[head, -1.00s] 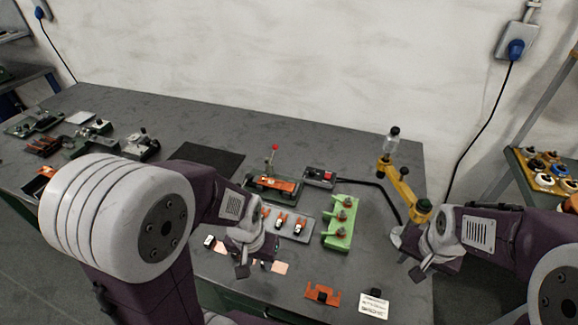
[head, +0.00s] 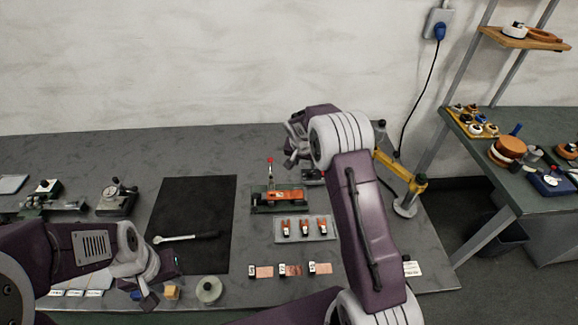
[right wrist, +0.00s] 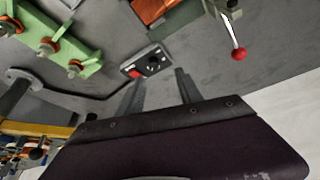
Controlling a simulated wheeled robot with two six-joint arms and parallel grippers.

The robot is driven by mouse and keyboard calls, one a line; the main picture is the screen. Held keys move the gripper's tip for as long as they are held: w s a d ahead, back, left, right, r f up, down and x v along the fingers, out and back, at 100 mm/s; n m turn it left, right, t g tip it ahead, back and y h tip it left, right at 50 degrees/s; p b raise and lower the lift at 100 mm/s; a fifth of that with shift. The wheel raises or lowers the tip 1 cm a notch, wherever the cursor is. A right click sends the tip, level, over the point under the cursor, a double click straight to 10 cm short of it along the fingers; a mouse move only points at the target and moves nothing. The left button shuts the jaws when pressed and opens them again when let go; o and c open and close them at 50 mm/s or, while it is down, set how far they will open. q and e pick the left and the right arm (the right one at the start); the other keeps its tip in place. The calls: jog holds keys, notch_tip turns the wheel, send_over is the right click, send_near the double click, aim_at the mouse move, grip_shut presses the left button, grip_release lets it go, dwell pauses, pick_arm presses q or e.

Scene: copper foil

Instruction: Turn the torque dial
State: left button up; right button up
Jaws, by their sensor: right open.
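A small grey control box (right wrist: 146,64) with a black round dial (right wrist: 154,62) and a red switch (right wrist: 134,73) lies on the table in the right wrist view. In the head view this box (head: 312,178) is mostly hidden behind my right arm. My right gripper (head: 291,142) is raised over the back of the table. In the right wrist view its two fingers (right wrist: 161,77) are apart and empty, pointing toward the box, with the dial between their lines. My left gripper (head: 158,281) is low over the front left of the table, its jaws unclear.
An orange fixture with a red-knobbed lever (head: 269,163) stands beside the box. A grey tray (head: 304,239) with orange clips lies in front. A ratchet wrench (head: 185,238) lies across a black mat (head: 190,200). A yellow jointed arm (head: 402,176) stands at right. A green rack (right wrist: 62,38) shows near the box.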

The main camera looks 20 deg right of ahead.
aim_at(310, 173)
jog(key=x, duration=0.2)
jog(key=p+x, duration=0.1)
jog(key=x, duration=0.2)
jog(key=shift+s+d+f, duration=0.2)
jog(key=shift+d+f, duration=0.1)
jog(key=shift+d, duration=0.15)
jog(key=x, duration=0.1)
jog(key=p+x, duration=0.1)
jog(key=shift+d+f, duration=0.35)
jog(key=shift+w+d+f, duration=0.15)
jog(key=shift+d+f, duration=0.05)
jog(key=shift+f, duration=0.25)
jog(key=shift+a, duration=0.2)
pick_arm(q)
jog(key=r, duration=0.1)
jog(key=d+r, duration=0.1)
jog(key=r, duration=0.1)
jog(key=shift+s+d, duration=0.1)
jog(key=shift+s, duration=0.05)
pick_arm(e)
grip_shut()
